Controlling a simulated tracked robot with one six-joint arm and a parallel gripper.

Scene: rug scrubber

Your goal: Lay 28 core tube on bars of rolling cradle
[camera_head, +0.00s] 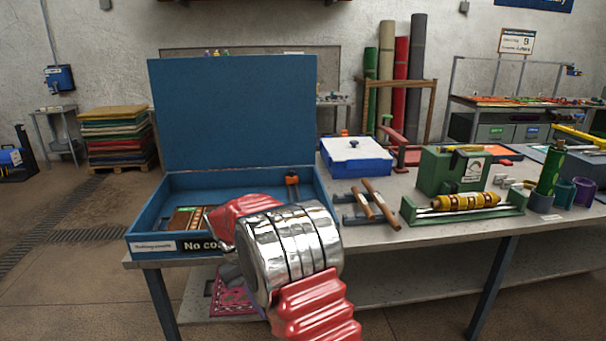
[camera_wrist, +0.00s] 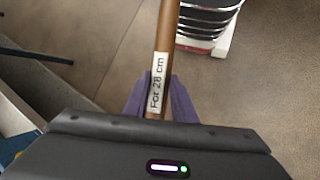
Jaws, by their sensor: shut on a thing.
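In the wrist view my gripper (camera_wrist: 155,100), with purple fingers, is shut on a brown core tube (camera_wrist: 168,30). In the head view my red and chrome arm hides most of the gripper and the held tube. A green cradle (camera_head: 410,212) with steel bars stands on the bench to the right of my arm. A yellow-brown ribbed roller (camera_head: 466,202) lies along it.
A dark rack (camera_head: 350,217) with brown tubes (camera_head: 381,203) stands left of the cradle. An open blue box (camera_head: 322,188) with a raised lid is at the bench's left end. A green machine (camera_head: 440,172) stands behind the cradle. Bare bench top (camera_head: 420,236) shows in front.

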